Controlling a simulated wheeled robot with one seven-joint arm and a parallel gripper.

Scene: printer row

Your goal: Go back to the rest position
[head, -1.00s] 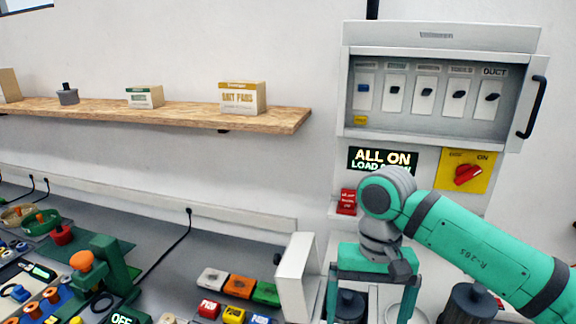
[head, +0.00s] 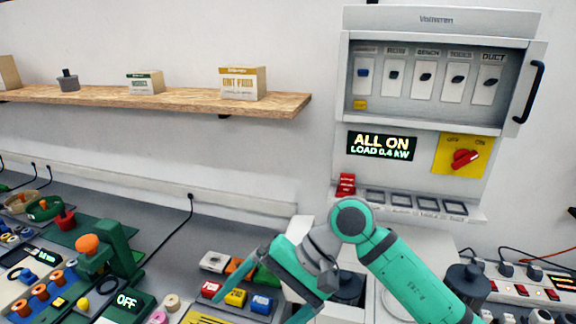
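My gripper (head: 276,289) is at the lower middle of the head view, at the end of my teal arm. It points down and to the left. Its two teal fingers are spread apart, so it is open, and I see nothing held between them. It shows in front of the bench, near the red, yellow and blue blocks; whether it is clear of them in depth I cannot tell. The lower finger's tip is close to the bottom edge of the picture.
A wall panel (head: 436,137) with switches, an "ALL ON" display (head: 381,146) and a red knob (head: 464,158) stands behind my arm. A wooden shelf (head: 180,98) holds boxes. Coloured blocks (head: 236,297) and a green device (head: 108,262) crowd the bench. Dark cylinders flank my arm.

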